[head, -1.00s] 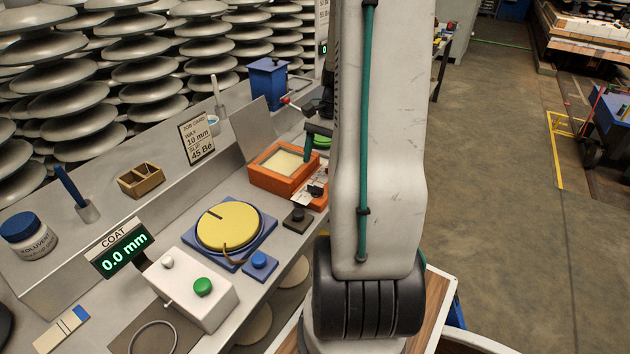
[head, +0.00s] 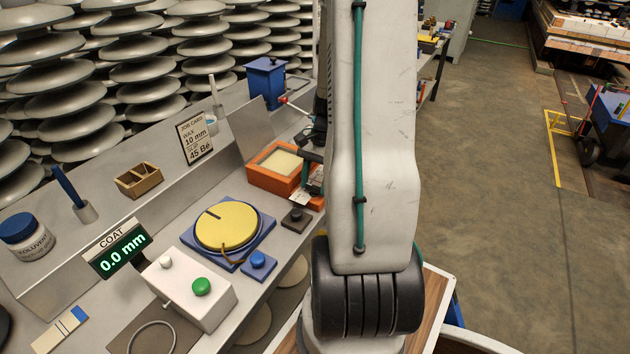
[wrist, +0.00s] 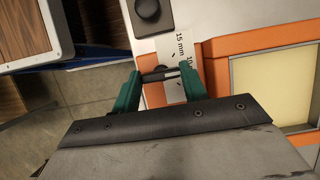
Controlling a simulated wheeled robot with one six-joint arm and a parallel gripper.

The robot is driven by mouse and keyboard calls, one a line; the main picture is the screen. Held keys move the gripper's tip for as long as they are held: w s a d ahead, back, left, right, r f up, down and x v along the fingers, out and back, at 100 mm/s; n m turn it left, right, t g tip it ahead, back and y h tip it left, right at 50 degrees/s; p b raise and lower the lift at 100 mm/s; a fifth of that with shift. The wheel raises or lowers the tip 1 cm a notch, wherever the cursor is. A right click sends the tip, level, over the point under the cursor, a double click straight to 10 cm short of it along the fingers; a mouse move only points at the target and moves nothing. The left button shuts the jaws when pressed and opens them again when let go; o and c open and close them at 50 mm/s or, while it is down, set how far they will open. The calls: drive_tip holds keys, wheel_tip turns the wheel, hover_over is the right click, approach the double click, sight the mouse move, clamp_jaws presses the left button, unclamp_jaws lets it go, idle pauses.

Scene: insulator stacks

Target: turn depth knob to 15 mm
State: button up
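The depth knob (wrist: 158,74) is a small dark knob beside a white scale card (wrist: 175,90) on an orange unit (wrist: 215,72). The card shows "15 mm" and part of a "10" mark in the wrist view. The knob's exact setting is too small to read. My gripper (wrist: 160,78) has its two green fingers apart, one on each side of the knob. I cannot tell whether they touch it. In the head view the orange unit (head: 262,181) stands mid-bench, and my arm hides most of the gripper and the knob.
A job card (head: 195,138) reads wax 10 mm, 45 Bé. The coat display (head: 118,250) reads 0.0 mm. A yellow disc (head: 228,226) on a blue base, a black knob (head: 295,215) on a square base and a white box (head: 190,290) with a green button are nearby.

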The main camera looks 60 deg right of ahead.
drive_tip(key=shift+n, duration=0.3)
drive_tip(key=n+g, duration=0.1)
drive_tip(key=n, duration=0.3)
drive_tip(key=shift+w+g+h, duration=0.2)
drive_tip(key=shift+g+h, duration=0.2)
drive_tip(key=shift+n+g+h, duration=0.4)
drive_tip(key=shift+n+g, duration=0.2)
drive_tip(key=shift+n, duration=1.5)
drive_tip(key=o, duration=1)
drive_tip(key=shift+a, duration=0.1)
drive_tip(key=v, duration=0.8)
drive_tip(key=shift+w, duration=0.1)
